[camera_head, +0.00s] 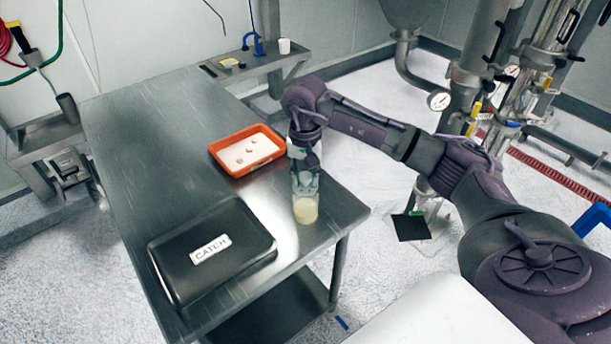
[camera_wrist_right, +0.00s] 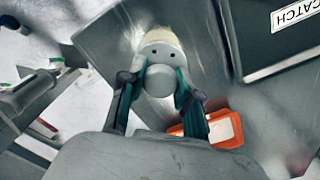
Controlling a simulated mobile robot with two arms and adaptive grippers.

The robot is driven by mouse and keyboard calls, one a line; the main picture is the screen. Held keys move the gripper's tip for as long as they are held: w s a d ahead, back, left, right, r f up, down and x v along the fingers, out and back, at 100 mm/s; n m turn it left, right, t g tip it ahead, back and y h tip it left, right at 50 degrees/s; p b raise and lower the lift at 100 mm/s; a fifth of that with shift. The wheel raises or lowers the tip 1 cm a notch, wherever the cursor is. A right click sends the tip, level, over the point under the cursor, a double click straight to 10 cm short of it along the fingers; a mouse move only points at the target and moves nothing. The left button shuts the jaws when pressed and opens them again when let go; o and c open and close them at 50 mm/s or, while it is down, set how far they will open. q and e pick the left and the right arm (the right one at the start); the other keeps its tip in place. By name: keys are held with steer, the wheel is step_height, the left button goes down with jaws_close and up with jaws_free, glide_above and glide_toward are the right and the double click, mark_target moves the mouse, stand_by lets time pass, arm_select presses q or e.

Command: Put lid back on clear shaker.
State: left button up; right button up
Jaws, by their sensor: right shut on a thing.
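The clear shaker (camera_head: 305,209) stands upright near the right edge of the steel table, with pale powder in its bottom. My right gripper (camera_head: 305,167) is directly over it, pointing down, and covers its upper part. In the right wrist view, the gripper (camera_wrist_right: 158,88) is shut on a grey-white round piece (camera_wrist_right: 160,80), which looks like the lid. The pale shaker bottom (camera_wrist_right: 160,38) shows just beyond it. The lid appears in line with the shaker, but I cannot tell if it touches or is seated. My left gripper is not in view.
An orange tray (camera_head: 274,166) with white content and small lumps lies left of the shaker. A black case marked CATCH (camera_head: 235,269) lies at the table's front. The steel table (camera_head: 150,150) is bare at the left and back. Steel pipework (camera_head: 470,95) stands at the right.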

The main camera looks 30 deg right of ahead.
stand_by(0.6)
stand_by(0.3)
steer(key=o, duration=0.9)
steer(key=o, duration=0.5)
steer(key=shift+r+p, duration=1.55)
steer(key=shift+r, duration=1.95)
